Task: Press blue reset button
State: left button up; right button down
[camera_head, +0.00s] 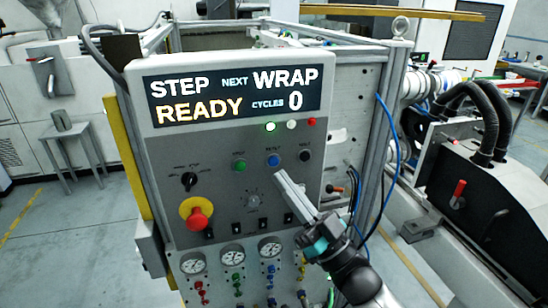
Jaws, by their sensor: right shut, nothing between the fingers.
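The blue reset button (273,160) sits in the middle of a row on the grey control panel (160,150), with a small label above it. My right gripper (281,175) comes in from the lower right. It is shut and empty, and its pale fingers point up at the panel. I cannot tell whether the tips touch the panel. My left gripper is not in view.
A green button (239,165) and a black button (304,155) flank the blue one. A red emergency stop (199,217) sits lower left. The display (238,97) reads "STEP NEXT WRAP", "READY", "CYCLES 0". A green lamp (270,127) is lit. Blue hoses (392,150) hang at right.

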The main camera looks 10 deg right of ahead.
jog(key=s+p, duration=0.1)
jog(key=s, duration=0.2)
jog(key=shift+w, duration=0.1)
dwell(0.5)
jog(key=w+d+f+m+g+h+b, duration=0.15)
jog(key=f+h, duration=0.25)
jog(key=f, duration=0.6)
jog(key=w+d+f+m+g+h+b, duration=0.1)
jog(key=w+d+f+m+h+b, duration=0.15)
jog(key=f, duration=0.75)
jog(key=s+d+f+m+g+h+b, duration=0.1)
jog(key=s+f+g+h+b, duration=0.15)
jog(key=f, duration=0.95)
jog(key=s+d+f+g+h+b, duration=0.1)
jog(key=s+f+g+h, duration=0.2)
jog(key=f, duration=0.9)
jog(key=s+f+g+h+b, duration=0.1)
jog(key=s+f+g+b, duration=0.4)
jog(key=s+f, duration=1.4)
jog(key=s+f+g, duration=0.3)
jog(key=s+f, duration=0.2)
jog(key=s, duration=0.4)
jog(key=s+f+g+b, duration=0.1)
jog(key=s+f+g, duration=0.3)
jog(key=s, duration=0.5)
jog(key=shift+f+n+h, duration=0.3)
jog(key=shift+f+h, duration=0.1)
jog(key=shift+f, duration=0.35)
